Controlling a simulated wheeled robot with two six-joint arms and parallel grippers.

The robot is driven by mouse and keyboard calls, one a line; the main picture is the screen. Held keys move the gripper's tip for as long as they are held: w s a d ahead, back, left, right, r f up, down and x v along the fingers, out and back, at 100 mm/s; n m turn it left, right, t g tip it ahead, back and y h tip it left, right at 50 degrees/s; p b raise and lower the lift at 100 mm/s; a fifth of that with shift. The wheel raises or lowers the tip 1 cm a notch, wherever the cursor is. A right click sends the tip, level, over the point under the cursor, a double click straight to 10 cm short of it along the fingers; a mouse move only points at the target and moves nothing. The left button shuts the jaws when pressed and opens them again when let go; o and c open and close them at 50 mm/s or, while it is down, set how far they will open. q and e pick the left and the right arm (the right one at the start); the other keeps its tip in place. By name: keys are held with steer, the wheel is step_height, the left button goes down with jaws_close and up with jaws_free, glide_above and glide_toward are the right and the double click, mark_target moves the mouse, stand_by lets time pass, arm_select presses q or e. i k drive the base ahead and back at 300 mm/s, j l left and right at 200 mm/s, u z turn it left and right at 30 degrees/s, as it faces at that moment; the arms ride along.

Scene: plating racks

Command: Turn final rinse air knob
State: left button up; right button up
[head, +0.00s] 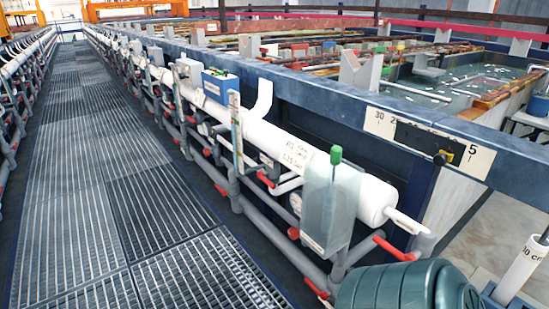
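Neither of my grippers shows in the head view. A thick white pipe (285,150) with black lettering, too small to read surely, runs along the side of the tank line. Red valve handles sit on the grey pipes under it: one (266,180) below the lettering, one (293,233) lower down, one (393,248) at the near end. A translucent container (330,205) with a green cap (336,155) hangs in front of the pipe and hides part of it. I cannot tell which handle is the final rinse air knob.
A slatted walkway (95,180) on the left is clear. A dark green ribbed drum (408,288) stands at the bottom right. The blue tank rim (300,87) runs along the line. A scale plate (470,160) with a black and yellow slider is fixed near its end.

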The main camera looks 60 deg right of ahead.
mark_target(293, 232)
steer(key=z, duration=2.05)
